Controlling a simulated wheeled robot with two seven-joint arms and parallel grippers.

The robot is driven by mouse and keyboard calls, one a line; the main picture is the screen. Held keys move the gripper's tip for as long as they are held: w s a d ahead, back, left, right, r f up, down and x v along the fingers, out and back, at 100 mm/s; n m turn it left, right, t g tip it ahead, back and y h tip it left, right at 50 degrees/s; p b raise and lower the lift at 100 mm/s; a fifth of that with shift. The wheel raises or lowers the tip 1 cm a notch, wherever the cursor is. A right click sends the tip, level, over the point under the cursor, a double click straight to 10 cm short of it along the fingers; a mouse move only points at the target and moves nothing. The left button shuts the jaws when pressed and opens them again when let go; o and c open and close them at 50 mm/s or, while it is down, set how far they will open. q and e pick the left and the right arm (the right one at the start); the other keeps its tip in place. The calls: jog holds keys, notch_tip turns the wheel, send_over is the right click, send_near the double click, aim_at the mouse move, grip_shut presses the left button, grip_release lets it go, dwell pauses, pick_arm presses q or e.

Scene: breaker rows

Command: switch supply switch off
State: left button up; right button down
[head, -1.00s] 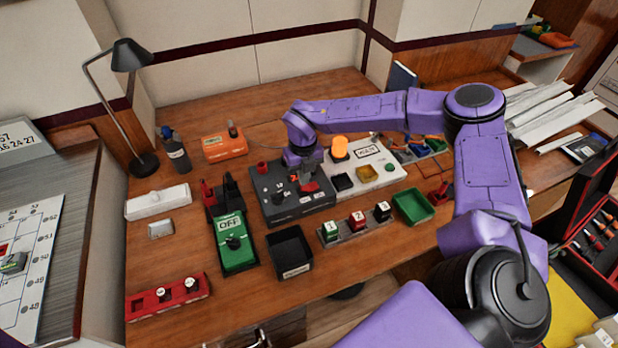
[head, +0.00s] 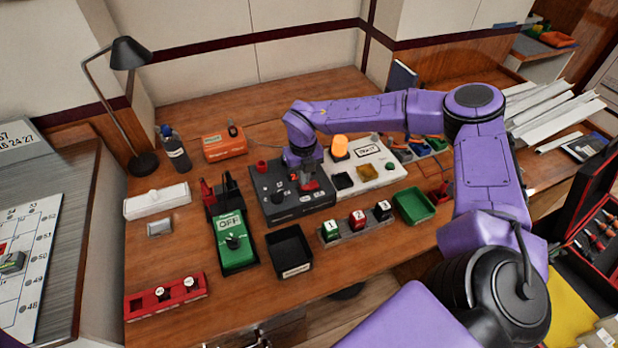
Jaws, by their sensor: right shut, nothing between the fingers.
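A black switch box (head: 299,210) with several small knobs and white labels stands in the middle of the wooden bench. A red part (head: 310,185) shows on its right side, partly covered by my right gripper (head: 306,184). My right gripper is shut and empty, pointing down at this part. I cannot tell whether it touches it, nor read which label marks the supply switch. Behind right is a pale panel (head: 391,174) with an orange lamp (head: 340,146) that looks lit and a small sign. My left gripper is not in view.
A green "OFF" box (head: 235,254) and an empty black bin (head: 288,263) stand in front of the switch box. Numbered blocks on a rack (head: 357,232) and a green tray (head: 413,205) lie to the right.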

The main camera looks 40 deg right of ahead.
jog(key=shift+f+b, duration=0.55)
jog(key=shift+f, duration=0.3)
notch_tip(320, 180, up, 7)
jog(key=p, duration=0.5)
jog(key=shift+r+p, duration=0.1)
jog(key=shift+p, duration=0.2)
dwell(0.4)
